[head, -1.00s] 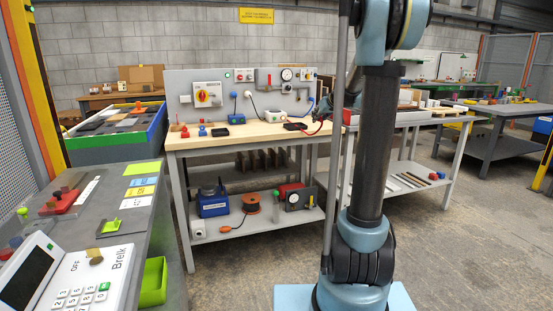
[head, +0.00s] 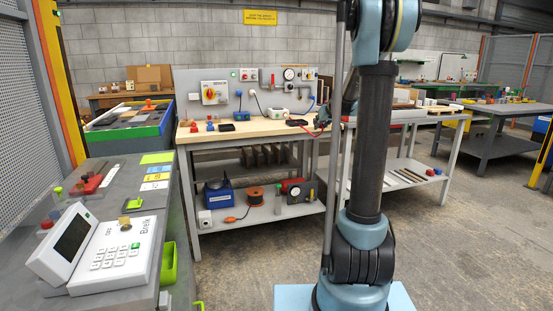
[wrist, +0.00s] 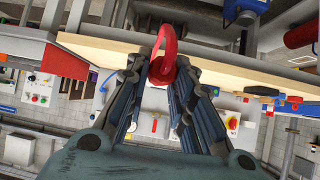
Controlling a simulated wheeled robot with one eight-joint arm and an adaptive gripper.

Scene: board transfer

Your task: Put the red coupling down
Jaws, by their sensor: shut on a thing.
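The red coupling (wrist: 166,66) shows in the wrist view between my fingertips, with a red loop rising from it. My gripper (wrist: 165,72) is shut on it; the fingers hide part of its body. In the head view my gripper (head: 322,117) is over the right end of the wooden-topped workbench (head: 255,130), and a red curved piece (head: 309,131) shows beside it. I cannot tell whether the coupling touches the bench top.
A black item (head: 296,122) lies on the bench close to my gripper. A back panel (head: 222,92) with switches and a gauge stands behind. Small red and blue parts (head: 209,126) sit at the bench's left. A grey counter (head: 115,205) holds a white keypad device (head: 112,250).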

